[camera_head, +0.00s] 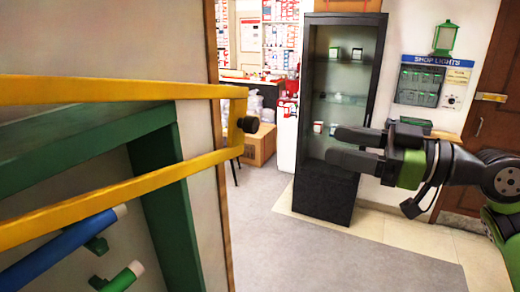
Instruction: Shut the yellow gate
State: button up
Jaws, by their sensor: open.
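The yellow gate (150,182) reaches in from the left edge. It has an upper and a lower bar, joined by a short upright at the right end.
Blue (60,250) and green (122,277) tubes with pale ends show under the lower bar. A dark glass cabinet (325,190) stands behind my gripper. A cardboard box (262,146) lies further back. Grey floor (300,250) is clear in the middle.

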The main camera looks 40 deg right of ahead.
aim_at(256, 127)
jog(key=x, duration=1.5)
jog(key=shift+w+a+r, duration=0.25)
jog(key=shift+w+a, duration=0.05)
grip_shut()
